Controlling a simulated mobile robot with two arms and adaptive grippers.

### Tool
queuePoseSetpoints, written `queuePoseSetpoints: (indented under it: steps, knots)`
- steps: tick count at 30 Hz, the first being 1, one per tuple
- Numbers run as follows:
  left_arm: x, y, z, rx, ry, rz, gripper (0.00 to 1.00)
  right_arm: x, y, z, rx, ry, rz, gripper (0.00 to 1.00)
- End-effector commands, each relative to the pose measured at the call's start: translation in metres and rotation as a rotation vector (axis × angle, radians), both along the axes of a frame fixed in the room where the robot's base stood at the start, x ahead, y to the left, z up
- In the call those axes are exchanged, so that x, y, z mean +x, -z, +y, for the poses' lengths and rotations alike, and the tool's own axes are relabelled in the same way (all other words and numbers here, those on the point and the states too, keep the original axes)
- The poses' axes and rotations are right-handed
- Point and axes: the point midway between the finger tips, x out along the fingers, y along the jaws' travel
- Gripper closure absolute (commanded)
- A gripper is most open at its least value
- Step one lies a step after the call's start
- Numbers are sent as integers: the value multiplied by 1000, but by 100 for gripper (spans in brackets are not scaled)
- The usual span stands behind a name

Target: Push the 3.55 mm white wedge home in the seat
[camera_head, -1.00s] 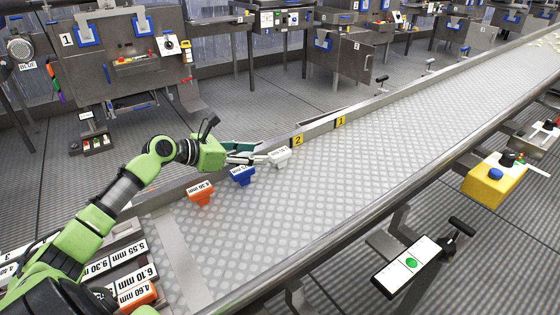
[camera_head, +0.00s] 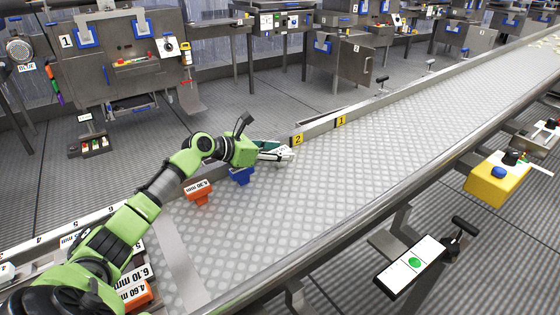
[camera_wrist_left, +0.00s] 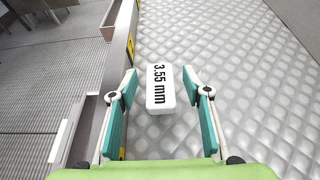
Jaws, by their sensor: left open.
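The white wedge (camera_wrist_left: 159,88), marked 3.55 mm, lies between the fingers of my open left gripper (camera_wrist_left: 160,92) in the left wrist view, with a gap on each side. In the head view my left gripper (camera_head: 276,154) is at the conveyor's far rail and covers most of the white wedge (camera_head: 285,154). The seat under the wedge is hidden, so I cannot tell how deep it sits. My right gripper is not in view.
A blue wedge (camera_head: 241,176) and an orange wedge (camera_head: 198,192) stand along the same rail, left of my gripper. Yellow tags 2 (camera_head: 298,139) and 1 (camera_head: 341,121) mark the rail to the right. The dimpled conveyor surface (camera_head: 350,165) is clear.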

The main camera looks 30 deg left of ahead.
Motion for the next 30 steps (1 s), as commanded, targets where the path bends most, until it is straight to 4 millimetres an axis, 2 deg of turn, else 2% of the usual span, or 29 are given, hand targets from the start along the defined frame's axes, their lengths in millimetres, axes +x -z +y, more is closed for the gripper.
queuePoseSetpoints:
  steps: [10, 15, 30]
  knots:
    - [6, 2, -2, 0, -1, 0, 56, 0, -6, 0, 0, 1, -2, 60]
    - [6, 2, -2, 0, -1, 0, 100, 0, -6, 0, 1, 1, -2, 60]
    - [6, -5, -2, 1, -1, -2, 100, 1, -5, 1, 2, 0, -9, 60]
